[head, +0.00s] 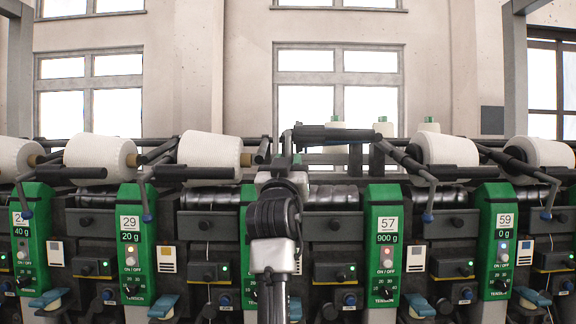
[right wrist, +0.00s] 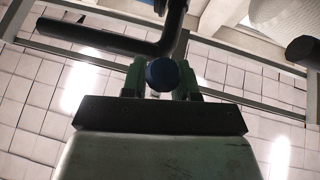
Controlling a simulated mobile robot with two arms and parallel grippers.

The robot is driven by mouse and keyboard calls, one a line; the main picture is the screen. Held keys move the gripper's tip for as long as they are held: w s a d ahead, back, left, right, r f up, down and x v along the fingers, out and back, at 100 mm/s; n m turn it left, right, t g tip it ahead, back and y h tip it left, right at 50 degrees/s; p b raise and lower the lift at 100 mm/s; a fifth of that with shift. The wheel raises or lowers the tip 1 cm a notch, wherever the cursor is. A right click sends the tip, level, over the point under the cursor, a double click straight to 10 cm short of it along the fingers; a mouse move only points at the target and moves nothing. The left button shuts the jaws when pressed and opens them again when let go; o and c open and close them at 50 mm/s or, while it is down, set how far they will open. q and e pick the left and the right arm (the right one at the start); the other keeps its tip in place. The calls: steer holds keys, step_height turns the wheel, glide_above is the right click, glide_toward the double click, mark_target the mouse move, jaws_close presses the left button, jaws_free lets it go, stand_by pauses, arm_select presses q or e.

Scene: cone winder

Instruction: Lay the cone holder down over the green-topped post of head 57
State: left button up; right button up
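The cone holder (head: 336,133) of head 57 is a black bar. It stands raised, level above the machine and higher than the neighbouring holders. The green-topped post (head: 384,225) marked 57 stands upright below and right of it; bar and post are apart. My right gripper (head: 285,162) is at the holder's left end, its fingertips hidden by my arm. In the right wrist view my right gripper (right wrist: 161,88) has its green fingers closed on both sides of the holder's blue knob (right wrist: 162,74). The black bar (right wrist: 108,37) shows beyond. My left gripper is not in view.
Neighbouring holders (head: 200,172) lie low, with white cones (head: 209,150) behind them. A lowered holder with a blue knob (head: 428,218) hangs just right of post 57. Post 59 (head: 495,235) and post 29 (head: 136,240) stand either side. Pale green-topped bobbins (head: 382,126) stand behind.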

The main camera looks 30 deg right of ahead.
steer(key=shift+o, duration=0.7)
steer(key=b+v, duration=0.2)
steer(key=v, duration=0.8)
steer(key=shift+s+a+f, duration=0.2)
steer(key=shift+s+f, duration=0.05)
stand_by(0.4)
